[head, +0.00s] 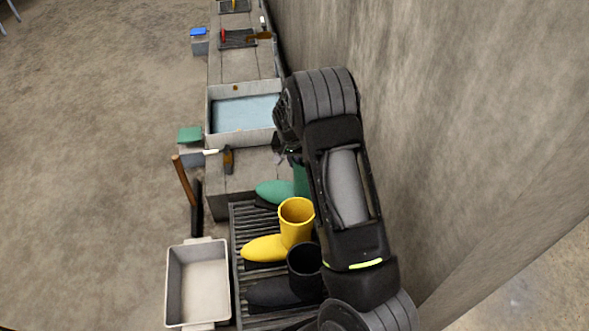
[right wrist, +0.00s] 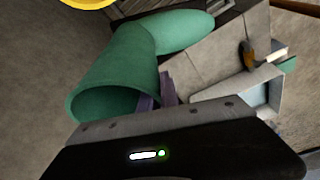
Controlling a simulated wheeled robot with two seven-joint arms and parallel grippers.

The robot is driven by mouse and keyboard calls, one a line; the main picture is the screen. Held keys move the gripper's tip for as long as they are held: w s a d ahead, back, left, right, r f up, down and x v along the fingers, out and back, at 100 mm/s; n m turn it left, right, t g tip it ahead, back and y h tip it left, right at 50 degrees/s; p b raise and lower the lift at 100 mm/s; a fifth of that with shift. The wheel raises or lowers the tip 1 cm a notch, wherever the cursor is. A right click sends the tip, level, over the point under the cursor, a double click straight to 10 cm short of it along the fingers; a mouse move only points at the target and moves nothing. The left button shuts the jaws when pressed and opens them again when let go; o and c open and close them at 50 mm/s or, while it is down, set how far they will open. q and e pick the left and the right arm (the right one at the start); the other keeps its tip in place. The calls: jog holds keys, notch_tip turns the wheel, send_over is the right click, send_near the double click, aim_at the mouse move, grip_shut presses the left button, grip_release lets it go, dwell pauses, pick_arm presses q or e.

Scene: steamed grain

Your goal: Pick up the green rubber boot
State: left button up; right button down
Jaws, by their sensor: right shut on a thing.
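The green rubber boot (head: 273,191) stands on the slatted rack at its far end, its shaft partly hidden behind my right arm in the head view. In the right wrist view the boot (right wrist: 118,85) lies across the picture, its open top toward the lower left and its toe toward the upper right. My right gripper (right wrist: 160,92) is shut on the boot's shaft, with purple-grey finger parts showing at the shaft's side. In the head view the fingers are mostly hidden by the arm. My left gripper is not in view.
A yellow boot (head: 265,248) and a black boot (head: 280,292) stand on the slatted rack (head: 238,215) nearer me. A grey tub (head: 198,285) stands left of the rack. A water basin (head: 243,113) lies beyond. The wall (head: 430,110) is close on the right.

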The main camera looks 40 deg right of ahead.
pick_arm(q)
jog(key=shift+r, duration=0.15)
pick_arm(e)
jog(key=shift+r, duration=0.75)
